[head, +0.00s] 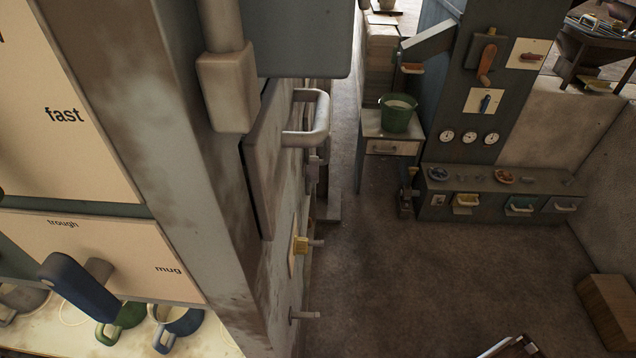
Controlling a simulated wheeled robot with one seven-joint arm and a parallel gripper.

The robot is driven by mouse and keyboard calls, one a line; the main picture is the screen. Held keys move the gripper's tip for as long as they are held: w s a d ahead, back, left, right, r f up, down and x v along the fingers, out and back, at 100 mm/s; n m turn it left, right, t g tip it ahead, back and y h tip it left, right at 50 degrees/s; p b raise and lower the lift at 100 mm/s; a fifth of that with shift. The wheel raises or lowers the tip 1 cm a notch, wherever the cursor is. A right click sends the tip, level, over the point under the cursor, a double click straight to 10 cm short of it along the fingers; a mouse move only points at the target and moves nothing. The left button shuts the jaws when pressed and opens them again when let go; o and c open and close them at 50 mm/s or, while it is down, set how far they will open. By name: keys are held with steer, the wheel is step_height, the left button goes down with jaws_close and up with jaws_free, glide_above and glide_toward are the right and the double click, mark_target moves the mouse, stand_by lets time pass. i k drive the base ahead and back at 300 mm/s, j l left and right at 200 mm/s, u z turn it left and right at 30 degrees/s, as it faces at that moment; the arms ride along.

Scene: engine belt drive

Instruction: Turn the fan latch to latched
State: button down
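No part in the head view is labelled as the fan latch, and I cannot tell which one it is. On the side of the near grey cabinet, seen at a steep angle, are a pale loop handle (307,118) on a plate, a small yellow fitting with a peg (301,245), and a lower peg (304,314). A dark blue lever (78,287) is on a cream panel marked "trough" and "mug". My gripper does not show clearly in this view.
The near cabinet (190,150) fills the left. Open floor (430,280) lies to its right. At the back stand a table with a green bucket (398,113), a dark panel with gauges (470,137), and a drawer bench (497,190). A brown box (610,312) is at the right.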

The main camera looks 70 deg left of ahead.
mark_target(312, 169)
steer(key=k+l+u, duration=0.1)
steer(key=u, duration=0.4)
steer(key=k+l+u, duration=0.15)
steer(key=u, duration=2.45)
